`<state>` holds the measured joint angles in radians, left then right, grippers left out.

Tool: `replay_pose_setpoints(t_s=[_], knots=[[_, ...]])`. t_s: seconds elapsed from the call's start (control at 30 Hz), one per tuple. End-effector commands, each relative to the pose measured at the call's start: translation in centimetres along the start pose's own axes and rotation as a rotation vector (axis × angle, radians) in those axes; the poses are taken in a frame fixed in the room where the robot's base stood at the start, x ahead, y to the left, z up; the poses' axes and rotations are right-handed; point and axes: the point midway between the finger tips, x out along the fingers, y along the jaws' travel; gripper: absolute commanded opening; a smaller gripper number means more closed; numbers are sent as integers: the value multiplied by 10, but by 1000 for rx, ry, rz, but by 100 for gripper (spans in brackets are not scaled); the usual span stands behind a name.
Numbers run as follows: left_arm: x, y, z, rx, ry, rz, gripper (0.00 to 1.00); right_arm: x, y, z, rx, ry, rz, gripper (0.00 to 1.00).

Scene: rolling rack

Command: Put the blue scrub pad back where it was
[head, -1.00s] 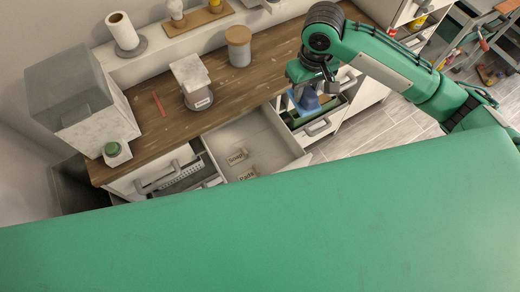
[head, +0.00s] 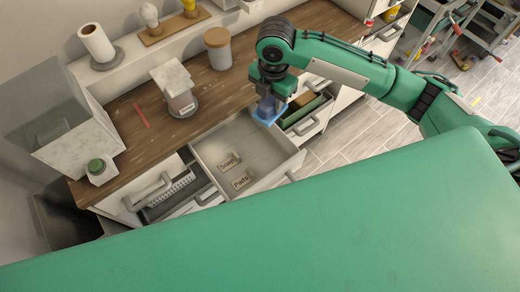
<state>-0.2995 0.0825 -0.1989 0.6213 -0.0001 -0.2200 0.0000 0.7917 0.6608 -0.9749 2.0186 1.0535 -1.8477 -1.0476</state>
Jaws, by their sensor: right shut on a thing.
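The blue scrub pad (head: 268,116) is held under my right gripper (head: 269,103), which is shut on it. The pad is over the right back corner of the open middle drawer, close to the wall between it and the right drawer. I cannot tell its exact height above the edge. The middle drawer (head: 262,150) is pulled out, with a "Soap" label (head: 229,162) and a "Pads" label (head: 242,180) on its floor. No pad shows in its visible part. My left gripper is not in view.
The open right drawer (head: 307,127) holds a green box (head: 309,113) with a brownish block (head: 303,99). A left drawer (head: 147,197) with grey racks is open too. A canister (head: 217,48) and a marble-topped container (head: 176,87) stand on the wooden counter.

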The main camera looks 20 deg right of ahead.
Motion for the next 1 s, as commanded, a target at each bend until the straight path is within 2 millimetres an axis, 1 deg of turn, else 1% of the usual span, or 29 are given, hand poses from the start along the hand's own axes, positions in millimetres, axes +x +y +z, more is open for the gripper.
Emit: replay_pose_setpoints(t_s=[0.03, 0.4, 0.6, 0.73, 0.87, 0.93, 1.0], knots=[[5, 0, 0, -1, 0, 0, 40, 5, 3, -1, -88, 0, 1, 11], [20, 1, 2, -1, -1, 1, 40, 27, 18, -7, -819, -4, -2, 11], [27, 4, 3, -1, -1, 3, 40, 35, 25, -10, -1145, -7, -4, 11], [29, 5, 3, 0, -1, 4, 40, 38, 28, -11, -1274, -8, -5, 11], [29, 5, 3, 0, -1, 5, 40, 42, 28, -11, -1334, -7, -7, 11], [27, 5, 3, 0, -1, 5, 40, 50, 28, -11, -1343, -5, -8, 11], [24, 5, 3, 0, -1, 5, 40, 65, 28, -11, -1345, -3, -10, 11]])
